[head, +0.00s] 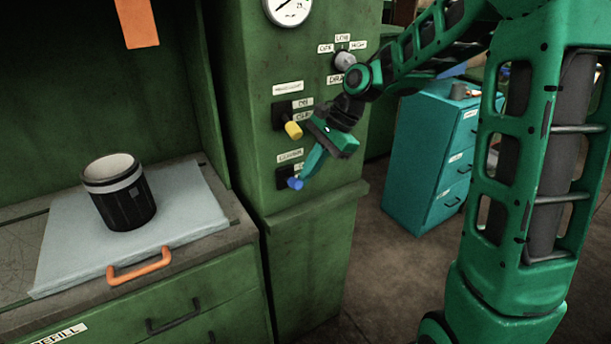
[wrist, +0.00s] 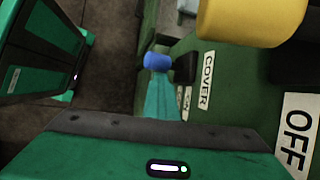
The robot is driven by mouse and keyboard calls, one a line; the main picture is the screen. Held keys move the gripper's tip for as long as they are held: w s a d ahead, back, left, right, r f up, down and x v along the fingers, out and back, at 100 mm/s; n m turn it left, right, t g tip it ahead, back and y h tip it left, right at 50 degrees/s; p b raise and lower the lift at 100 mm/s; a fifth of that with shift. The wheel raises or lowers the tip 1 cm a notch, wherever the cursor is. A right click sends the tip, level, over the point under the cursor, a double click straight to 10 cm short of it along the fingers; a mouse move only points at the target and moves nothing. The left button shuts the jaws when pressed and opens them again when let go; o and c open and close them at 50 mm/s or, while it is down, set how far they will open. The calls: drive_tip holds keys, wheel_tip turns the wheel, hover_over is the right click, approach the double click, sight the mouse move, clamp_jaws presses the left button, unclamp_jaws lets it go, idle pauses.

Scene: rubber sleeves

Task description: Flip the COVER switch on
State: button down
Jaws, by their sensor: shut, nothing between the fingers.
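The COVER switch has a blue-tipped lever (head: 295,183) low on the green panel, under its COVER label (head: 290,155). The lever slants downward out of a black base. In the wrist view the blue tip (wrist: 157,62) stands just past my fingers, with the COVER label (wrist: 206,80) to its right. My gripper (head: 308,174) is shut and empty, its teal fingers pointing down at the blue tip from the upper right. The fingers also show in the wrist view (wrist: 162,98). I cannot tell whether they touch the lever.
A yellow-tipped switch (head: 292,129) sits right above the COVER switch and looms close in the wrist view (wrist: 250,20). A rotary knob (head: 344,61) and a gauge (head: 289,8) are higher up. A black cup (head: 124,205) stands on a pale mat (head: 70,235) at left.

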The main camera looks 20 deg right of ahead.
drive_tip(key=shift+a+r, duration=0.3)
drive_tip(key=shift+r, duration=0.5)
drive_tip(key=shift+s, duration=0.1)
drive_tip(key=v, duration=0.7)
drive_tip(key=shift+d, duration=0.5)
drive_tip(key=shift+r, duration=0.1)
